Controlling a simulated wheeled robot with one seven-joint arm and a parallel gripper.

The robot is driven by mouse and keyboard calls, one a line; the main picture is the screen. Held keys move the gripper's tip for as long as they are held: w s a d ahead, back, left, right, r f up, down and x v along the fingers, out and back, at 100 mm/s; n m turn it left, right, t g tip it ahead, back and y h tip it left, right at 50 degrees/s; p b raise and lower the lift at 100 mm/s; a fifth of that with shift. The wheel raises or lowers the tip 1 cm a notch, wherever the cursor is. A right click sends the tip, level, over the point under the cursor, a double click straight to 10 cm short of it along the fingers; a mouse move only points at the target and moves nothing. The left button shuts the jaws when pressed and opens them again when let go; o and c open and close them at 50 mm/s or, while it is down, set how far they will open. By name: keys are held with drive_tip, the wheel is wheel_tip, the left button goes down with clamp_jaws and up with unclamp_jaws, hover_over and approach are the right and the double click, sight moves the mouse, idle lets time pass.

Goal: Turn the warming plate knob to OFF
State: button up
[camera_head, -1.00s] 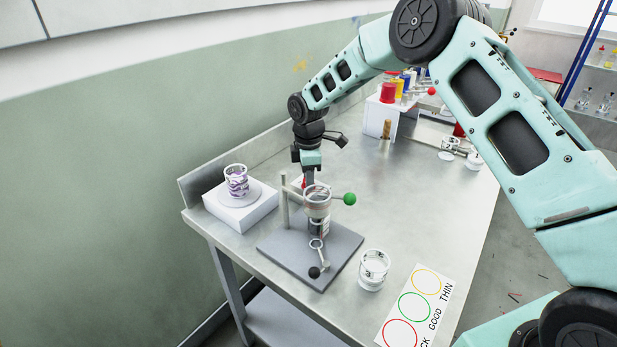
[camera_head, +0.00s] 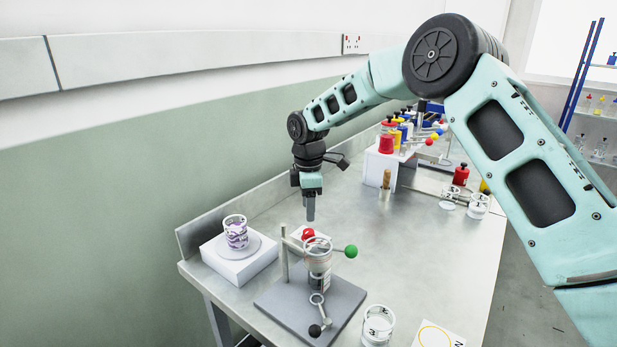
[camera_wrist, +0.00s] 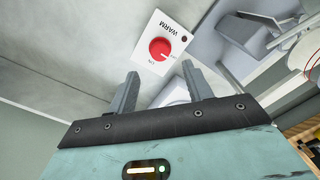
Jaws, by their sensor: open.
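The red warming plate knob (camera_wrist: 160,49) sits on a white panel (camera_wrist: 150,30) marked WARM in the wrist view. Small ON and OFF marks lie by its lower rim; I cannot tell surely which one it points to. In the head view the knob (camera_head: 308,234) shows behind the glass on the stand. My gripper (camera_wrist: 160,76) is open and empty, its two fingers apart and clear of the knob. In the head view my gripper (camera_head: 310,217) hangs point-down just above the knob, with a small gap.
A grey stand (camera_head: 290,305) with a clear cup and a green ball handle (camera_head: 351,251) is close in front of the knob. A white block (camera_head: 240,268) bearing a purple-marked glass (camera_head: 235,232) is at left. Another glass (camera_head: 378,325) stands at front right.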

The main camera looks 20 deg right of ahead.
wheel_tip(320, 180, up, 10)
drive_tip(key=shift+b, duration=0.4)
drive_tip(key=shift+f, duration=0.1)
drive_tip(key=s+a+m, duration=0.1)
drive_tip(key=s+a, duration=0.2)
drive_tip(key=s, duration=0.4)
drive_tip(key=s+a+r+m, duration=0.1)
drive_tip(key=s+a, duration=0.3)
drive_tip(key=s, duration=0.2)
drive_tip(key=s+a+m, duration=0.1)
drive_tip(key=s+a, duration=0.2)
drive_tip(key=s, duration=0.4)
drive_tip(key=s+d+f+m, duration=0.2)
drive_tip(key=s+m, duration=0.1)
drive_tip(key=s, duration=0.8)
drive_tip(key=s+d+f+m, duration=0.2)
drive_tip(key=s, duration=0.9)
drive_tip(key=shift+s+f+m+y, duration=0.25)
drive_tip(key=shift+m+y, duration=0.05)
drive_tip(key=shift+m, duration=0.1)
